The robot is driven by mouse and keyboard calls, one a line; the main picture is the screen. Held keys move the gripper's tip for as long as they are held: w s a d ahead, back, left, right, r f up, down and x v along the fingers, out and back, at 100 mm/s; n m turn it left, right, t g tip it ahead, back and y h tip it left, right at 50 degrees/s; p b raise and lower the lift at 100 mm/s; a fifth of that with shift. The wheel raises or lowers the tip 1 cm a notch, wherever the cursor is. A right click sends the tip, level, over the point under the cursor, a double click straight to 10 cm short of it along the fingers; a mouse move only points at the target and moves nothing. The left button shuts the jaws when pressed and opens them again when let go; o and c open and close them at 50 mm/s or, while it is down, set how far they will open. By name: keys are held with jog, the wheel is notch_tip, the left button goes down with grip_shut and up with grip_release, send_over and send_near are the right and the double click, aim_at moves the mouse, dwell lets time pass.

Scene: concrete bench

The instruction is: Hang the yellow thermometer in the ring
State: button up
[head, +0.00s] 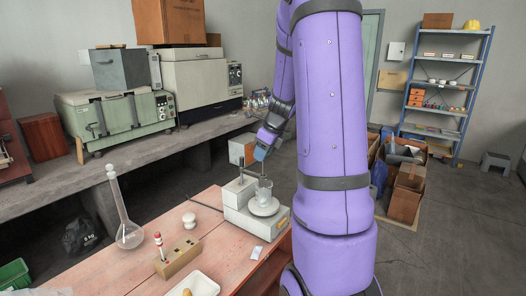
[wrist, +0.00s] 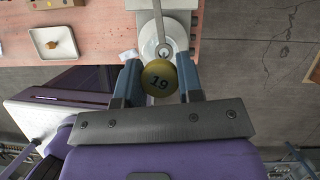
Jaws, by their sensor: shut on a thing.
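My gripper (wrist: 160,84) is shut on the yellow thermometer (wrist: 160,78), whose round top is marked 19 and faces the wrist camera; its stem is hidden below. The ring (wrist: 165,50), small and grey at the end of a thin arm, lies just above the yellow top in the wrist picture. Whether the stem is inside the ring cannot be told. In the head view my gripper (head: 263,153) is above a glass beaker (head: 264,190) on the white hotplate (head: 240,216).
A wooden block (head: 178,258) with a red-and-white-topped piece, a round flask (head: 130,236), a small white knobbed item (head: 189,220) and a white tray (head: 201,284) stand left of the hotplate. The tray (wrist: 53,55) holds an orange-brown lump.

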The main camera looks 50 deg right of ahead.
aim_at(263, 176)
jog(key=shift+f, duration=0.55)
jog(key=shift+f, duration=3.05)
jog(key=o, duration=1.4)
jog(key=shift+r, duration=3.5)
